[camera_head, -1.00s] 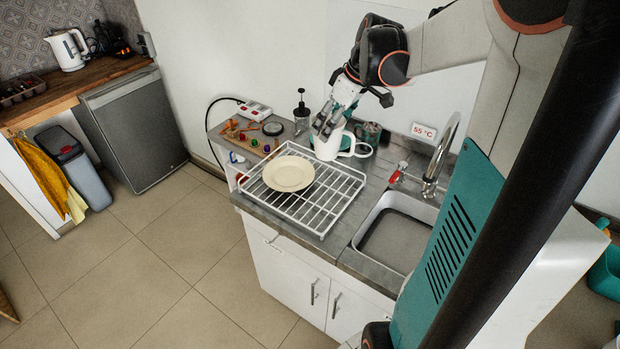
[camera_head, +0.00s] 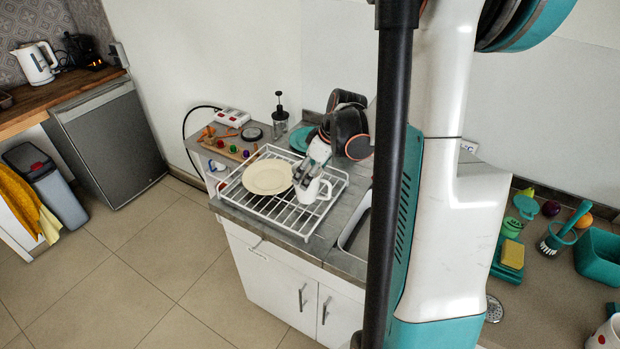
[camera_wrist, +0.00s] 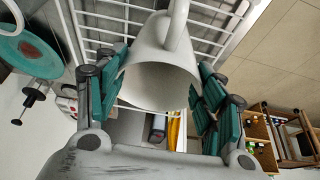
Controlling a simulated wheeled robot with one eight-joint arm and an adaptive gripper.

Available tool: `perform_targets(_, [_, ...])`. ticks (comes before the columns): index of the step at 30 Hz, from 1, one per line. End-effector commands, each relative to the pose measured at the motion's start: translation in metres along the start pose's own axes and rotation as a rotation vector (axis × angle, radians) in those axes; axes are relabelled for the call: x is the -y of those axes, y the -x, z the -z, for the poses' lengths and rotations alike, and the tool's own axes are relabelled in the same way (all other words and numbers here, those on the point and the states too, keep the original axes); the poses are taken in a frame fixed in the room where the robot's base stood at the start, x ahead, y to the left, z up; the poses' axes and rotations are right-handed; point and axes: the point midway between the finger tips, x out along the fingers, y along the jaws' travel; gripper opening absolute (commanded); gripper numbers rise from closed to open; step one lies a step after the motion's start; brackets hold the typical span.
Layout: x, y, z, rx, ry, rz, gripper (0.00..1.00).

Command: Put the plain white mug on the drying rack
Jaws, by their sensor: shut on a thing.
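The plain white mug (camera_head: 309,191) is over the right part of the white wire drying rack (camera_head: 283,222). My gripper (camera_head: 308,176) is shut on it from above. In the wrist view the mug (camera_wrist: 160,80) sits between the two teal-padded fingers (camera_wrist: 158,72), its open rim towards the camera and its handle on the far side. The rack's wires (camera_wrist: 100,22) show behind it. I cannot tell whether its base touches the rack. A cream plate (camera_head: 267,177) lies on the rack, left of the mug and close to it.
A French press (camera_head: 280,116) and a teal dish (camera_head: 299,139) stand behind the rack. A shelf with small coloured items (camera_head: 235,149) is at its left. My arm hides most of the sink. A sponge (camera_head: 511,254) and brush (camera_head: 560,236) are at the right.

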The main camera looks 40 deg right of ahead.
Motion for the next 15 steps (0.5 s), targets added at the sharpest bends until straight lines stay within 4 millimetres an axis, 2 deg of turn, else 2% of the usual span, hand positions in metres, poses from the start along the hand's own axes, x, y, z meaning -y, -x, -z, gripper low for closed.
perform_targets(1, [0.000, -0.009, -0.003, 0.000, 0.000, 0.000, 0.00])
perform_targets(4, [0.000, -0.018, -0.007, -0.001, 0.000, 0.000, 0.00])
perform_targets(15, [0.000, -0.021, -0.009, 0.000, 0.000, 0.000, 0.00])
